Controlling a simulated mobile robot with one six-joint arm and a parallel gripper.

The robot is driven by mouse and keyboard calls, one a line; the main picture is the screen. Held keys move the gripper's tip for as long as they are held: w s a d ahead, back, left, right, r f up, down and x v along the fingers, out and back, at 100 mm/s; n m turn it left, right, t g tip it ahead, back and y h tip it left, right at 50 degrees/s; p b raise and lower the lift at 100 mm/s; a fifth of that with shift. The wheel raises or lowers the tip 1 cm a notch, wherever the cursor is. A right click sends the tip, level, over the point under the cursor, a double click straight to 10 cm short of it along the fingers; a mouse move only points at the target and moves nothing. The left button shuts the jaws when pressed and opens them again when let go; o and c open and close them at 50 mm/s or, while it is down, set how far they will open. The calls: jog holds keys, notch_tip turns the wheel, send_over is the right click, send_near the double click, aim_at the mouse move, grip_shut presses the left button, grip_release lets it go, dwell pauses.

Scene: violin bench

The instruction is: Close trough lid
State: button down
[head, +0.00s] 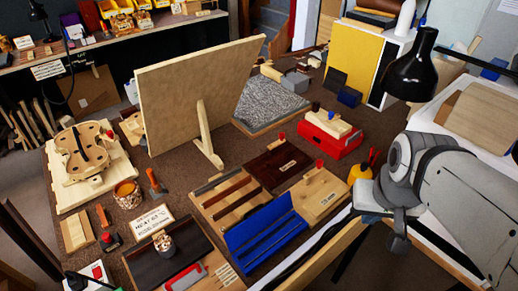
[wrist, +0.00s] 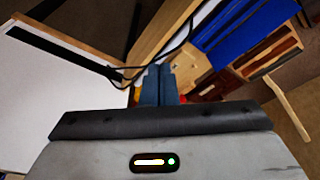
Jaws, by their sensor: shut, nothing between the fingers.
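I cannot tell for certain which part is the trough lid. A long blue trough (head: 265,232) stands open on the bench, with dark bars inside. A light wood panel with a red knob (head: 319,194) lies at its right end. Beside it is a wooden trough (head: 228,203) with a dark brown, red-knobbed panel (head: 278,165) at its far end. The blue trough (wrist: 243,28) and light panel (wrist: 196,66) also show in the wrist view. My gripper (wrist: 158,72) is shut and empty, off the bench's right edge; its fingertips are hard to make out in the head view.
A red box (head: 330,140) stands behind the panels. A yellow pot with tools (head: 360,173) is near my gripper. A large upright board (head: 195,95) stands mid-bench. A black lamp (head: 410,75) hangs at the right. A dark tray (head: 165,250) lies at the front.

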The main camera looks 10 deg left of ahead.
jog(key=w+a+n, duration=0.3)
jog(key=w+a, duration=0.2)
jog(key=w, duration=0.1)
jog(key=n+g+p, duration=0.2)
jog(key=n, duration=0.2)
send_over(258, 218)
jog(key=w+d, duration=0.2)
jog(key=d, duration=0.2)
notch_tip(258, 218, down, 6)
jog(key=r, duration=0.1)
jog(key=a+f+n+g, duration=0.1)
jog(key=a+f+n, duration=0.2)
jog(key=a+f, duration=0.6)
jog(key=f, duration=0.2)
jog(key=a+f+p, duration=0.1)
jog(key=f, duration=0.5)
jog(key=shift+s+a+p, duration=0.2)
jog(key=shift+a+p, duration=0.1)
jog(key=s+d, duration=0.1)
jog(key=s+d+r+p, duration=0.1)
jog(key=shift+s+d+r, duration=0.15)
jog(key=shift+d+r, duration=0.15)
jog(key=shift+d, duration=0.05)
